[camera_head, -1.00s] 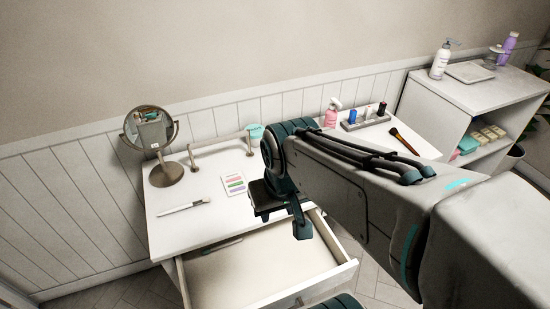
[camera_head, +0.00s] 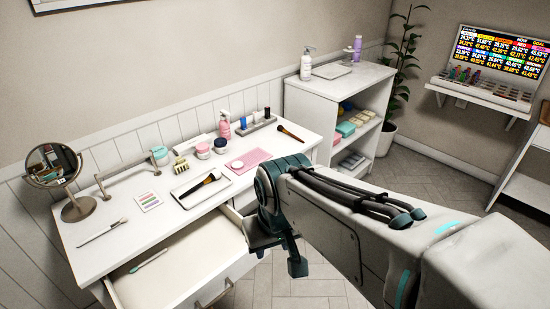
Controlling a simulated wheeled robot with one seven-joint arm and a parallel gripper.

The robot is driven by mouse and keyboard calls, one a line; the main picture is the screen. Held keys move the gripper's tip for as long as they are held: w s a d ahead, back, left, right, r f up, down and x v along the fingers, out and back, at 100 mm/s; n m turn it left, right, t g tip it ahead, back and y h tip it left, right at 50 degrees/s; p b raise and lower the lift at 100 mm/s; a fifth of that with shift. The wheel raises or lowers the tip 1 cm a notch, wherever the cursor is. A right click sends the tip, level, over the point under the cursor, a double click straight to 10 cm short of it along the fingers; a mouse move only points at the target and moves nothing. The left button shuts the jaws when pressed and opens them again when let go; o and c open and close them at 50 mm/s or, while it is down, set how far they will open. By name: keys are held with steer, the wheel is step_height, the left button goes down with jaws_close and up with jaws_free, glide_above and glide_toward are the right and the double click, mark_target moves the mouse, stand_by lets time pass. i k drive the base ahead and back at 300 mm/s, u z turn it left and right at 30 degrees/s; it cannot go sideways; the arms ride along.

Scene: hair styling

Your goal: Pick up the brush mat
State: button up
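A flat pink mat (camera_head: 256,156) lies on the white table, with a small round pink item (camera_head: 237,164) on its left part. It looks like the brush mat. A thin white tray (camera_head: 184,192) holding a dark-bristled brush (camera_head: 208,180) lies to its left. My gripper (camera_head: 278,255) is in front of the table's right part, past the open drawer's right side in the picture. It appears apart from the mat, and I see nothing held. My wrist hides part of the gripper, and its opening cannot be made out.
The drawer (camera_head: 165,272) is pulled open below the table, with a toothbrush-like item (camera_head: 148,261) inside. A white shelf unit (camera_head: 310,108) stands right.

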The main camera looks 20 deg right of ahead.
mark_target(239, 166)
steer(key=u, duration=0.25)
steer(key=k, duration=0.1)
steer(key=z, duration=0.45)
steer(key=i, duration=0.5)
steer(key=z, duration=0.25)
steer(key=k, duration=0.35)
steer(key=z, duration=1.05)
steer(key=k, duration=1)
steer(key=z, duration=0.7)
steer(key=i, duration=0.85)
steer(key=u, duration=0.45)
steer(key=i, duration=1.6)
steer(key=u, duration=1.25)
steer(key=i, duration=0.85)
steer(key=u, duration=1.45)
steer(key=i, duration=0.45)
steer(key=u, duration=0.35)
